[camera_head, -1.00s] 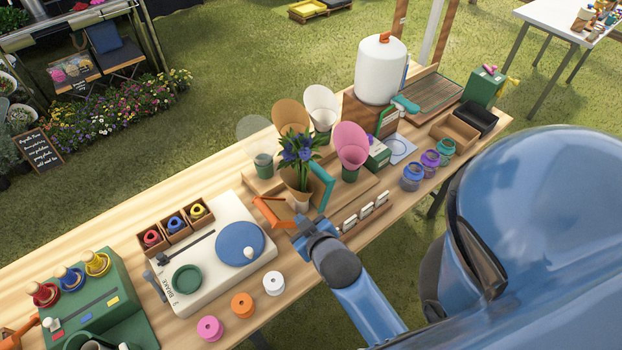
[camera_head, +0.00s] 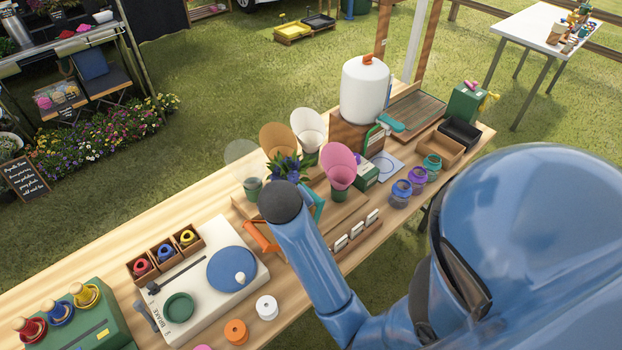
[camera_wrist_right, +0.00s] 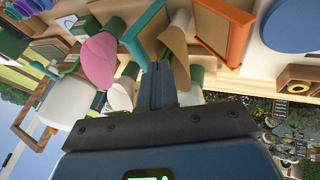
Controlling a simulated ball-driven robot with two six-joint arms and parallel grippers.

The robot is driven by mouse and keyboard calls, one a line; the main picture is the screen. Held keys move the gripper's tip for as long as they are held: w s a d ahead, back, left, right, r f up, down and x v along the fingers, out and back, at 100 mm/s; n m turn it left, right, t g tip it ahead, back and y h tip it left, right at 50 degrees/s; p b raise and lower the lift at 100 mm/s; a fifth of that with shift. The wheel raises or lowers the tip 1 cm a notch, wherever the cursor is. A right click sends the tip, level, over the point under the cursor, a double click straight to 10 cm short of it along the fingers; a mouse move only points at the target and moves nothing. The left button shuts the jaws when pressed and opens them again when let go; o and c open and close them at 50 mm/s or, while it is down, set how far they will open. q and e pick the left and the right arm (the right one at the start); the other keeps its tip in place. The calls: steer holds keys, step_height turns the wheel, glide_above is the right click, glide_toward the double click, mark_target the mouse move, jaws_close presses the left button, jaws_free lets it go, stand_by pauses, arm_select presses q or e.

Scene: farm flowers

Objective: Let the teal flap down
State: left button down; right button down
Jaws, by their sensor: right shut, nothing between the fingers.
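The teal flap (camera_head: 318,203) stands tilted up beside the flower bouquet (camera_head: 284,168), mostly hidden behind my right arm in the head view. In the right wrist view the teal flap (camera_wrist_right: 133,38) shows as an open frame, just left of my fingertips. My right gripper (camera_wrist_right: 164,68) is shut and empty, its fingers close to the flap's edge and the tan paper wrap (camera_wrist_right: 172,45). I cannot tell whether they touch. In the head view my arm hides the right gripper. My left gripper is not in view.
An orange flap (camera_head: 262,238) is also raised, left of my right arm. Paper cones, including a pink one (camera_head: 341,166), stand behind. A white turntable-like box (camera_head: 205,285) lies to the left, and several small jars (camera_head: 417,174) to the right.

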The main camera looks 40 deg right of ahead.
stand_by(0.4)
glide_toward(312, 210)
step_height(312, 210, down, 3)
steer(key=w+a, duration=0.1)
steer(key=a, duration=0.1)
steer(key=shift+w+d+f+p, duration=0.15)
steer(key=shift+d+f+p, duration=0.1)
steer(key=shift+d, duration=0.45)
steer(key=shift+w+d+f+p, duration=0.2)
steer(key=shift+d+f+p, duration=0.1)
steer(key=shift+d, duration=0.35)
steer(key=shift+w+d+f+p, duration=0.15)
steer(key=shift+d+p, duration=0.1)
steer(key=shift+d, duration=0.45)
